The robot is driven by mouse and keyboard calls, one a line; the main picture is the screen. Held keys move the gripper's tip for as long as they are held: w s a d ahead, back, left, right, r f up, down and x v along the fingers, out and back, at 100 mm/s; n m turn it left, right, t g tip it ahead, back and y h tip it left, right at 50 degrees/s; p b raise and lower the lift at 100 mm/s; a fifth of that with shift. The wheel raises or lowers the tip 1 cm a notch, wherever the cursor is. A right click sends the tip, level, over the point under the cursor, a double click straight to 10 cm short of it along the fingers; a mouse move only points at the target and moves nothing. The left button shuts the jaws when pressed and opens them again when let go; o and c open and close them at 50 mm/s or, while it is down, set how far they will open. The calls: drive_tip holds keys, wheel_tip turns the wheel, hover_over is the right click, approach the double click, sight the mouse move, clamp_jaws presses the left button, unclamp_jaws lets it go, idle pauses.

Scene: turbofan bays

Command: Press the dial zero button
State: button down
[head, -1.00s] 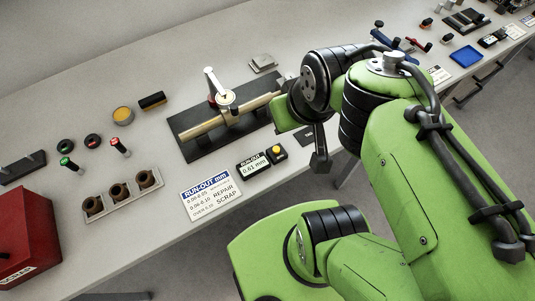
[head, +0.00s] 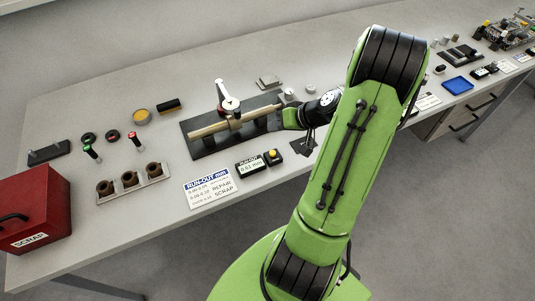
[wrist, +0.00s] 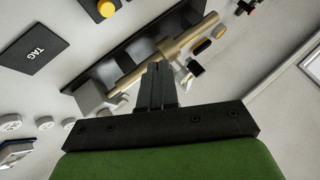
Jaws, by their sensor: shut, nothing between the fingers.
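The yellow button (head: 273,154) sits on a small black box beside the run-out display (head: 251,167), which reads 0.61 mm.
A holder with brown rings (head: 130,181) and a red scrap box (head: 32,212) stand at left. The bench is bare around the button's front side.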

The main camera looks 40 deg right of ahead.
sight(275, 154)
drive_tip(key=shift+f, duration=0.1)
wheel_tip(275, 154, down, 9)
drive_tip(key=b, duration=0.7)
drive_tip(key=shift+r, duration=0.2)
drive_tip(key=shift+f, duration=0.1)
idle(1.4)
drive_tip(key=shift+f+b, duration=0.3)
drive_tip(key=shift+b, duration=0.2)
drive_tip(key=shift+s+f+b, duration=0.1)
drive_tip(key=shift+f+b, duration=0.4)
drive_tip(key=shift+b, duration=0.05)
idle(0.4)
idle(0.3)
drive_tip(key=shift+r+p, duration=0.6)
drive_tip(key=shift+r, duration=0.35)
